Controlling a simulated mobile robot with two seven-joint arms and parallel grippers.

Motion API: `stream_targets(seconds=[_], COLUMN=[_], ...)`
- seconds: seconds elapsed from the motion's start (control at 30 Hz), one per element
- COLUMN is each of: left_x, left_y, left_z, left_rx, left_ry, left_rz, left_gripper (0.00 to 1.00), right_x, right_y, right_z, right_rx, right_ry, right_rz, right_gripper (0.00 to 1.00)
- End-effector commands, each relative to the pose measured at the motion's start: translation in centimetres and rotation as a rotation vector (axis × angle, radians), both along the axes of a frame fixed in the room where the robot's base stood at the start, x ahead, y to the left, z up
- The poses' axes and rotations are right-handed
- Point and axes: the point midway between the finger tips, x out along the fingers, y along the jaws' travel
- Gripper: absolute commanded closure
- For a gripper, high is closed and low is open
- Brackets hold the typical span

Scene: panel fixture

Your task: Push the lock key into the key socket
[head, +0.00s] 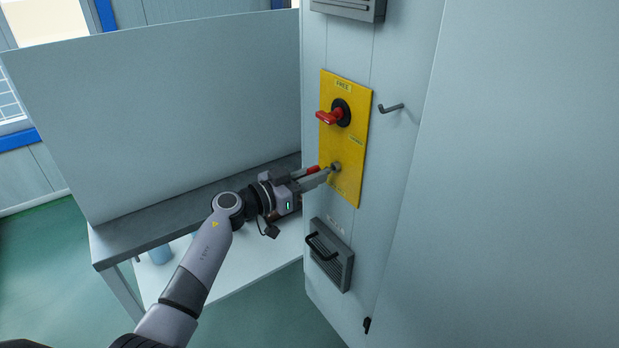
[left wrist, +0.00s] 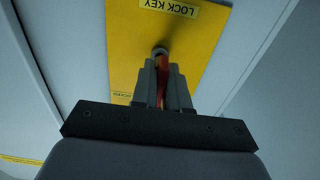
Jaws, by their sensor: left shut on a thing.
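The lock key (head: 313,169) shows as a small red piece between the fingers of my left gripper (head: 324,175), which is shut on it. In the left wrist view the red key (left wrist: 162,82) lies between the two grey fingers. The key socket (head: 336,167) is a small dark round fitting on the lower part of the yellow panel (head: 343,190). The fingertips are right at the socket. The socket (left wrist: 160,50) also shows just beyond the fingertips in the left wrist view. How deep the key sits is hidden by the fingers. My right gripper is not in view.
A red rotary handle (head: 330,117) sits above the socket on the panel. A hook (head: 392,108) sticks out to the right, and a black-handled vent box (head: 330,255) is below. A grey bench (head: 150,225) stands left of the cabinet.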

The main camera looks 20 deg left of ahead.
Motion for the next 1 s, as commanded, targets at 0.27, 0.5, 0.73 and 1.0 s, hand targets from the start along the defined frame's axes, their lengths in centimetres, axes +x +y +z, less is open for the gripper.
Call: stream_targets(seconds=[0.27, 0.5, 0.73, 1.0], left_x=[0.51, 0.94, 1.03, 0.92], left_y=[-0.40, -0.72, -0.83, -0.71], left_z=[0.04, 0.07, 0.04, 0.00], left_rx=[-0.001, 0.000, -0.001, 0.000], left_ry=[-0.001, -0.002, -0.001, 0.000], left_rz=[0.000, 0.001, 0.001, 0.001], left_gripper=[1.00, 1.00, 0.56, 0.56], right_x=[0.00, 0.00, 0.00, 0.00], right_y=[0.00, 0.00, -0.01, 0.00], right_z=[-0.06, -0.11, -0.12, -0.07], right_rx=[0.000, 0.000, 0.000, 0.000], right_ry=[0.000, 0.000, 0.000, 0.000], right_rz=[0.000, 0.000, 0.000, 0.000], right_gripper=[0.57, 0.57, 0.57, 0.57])
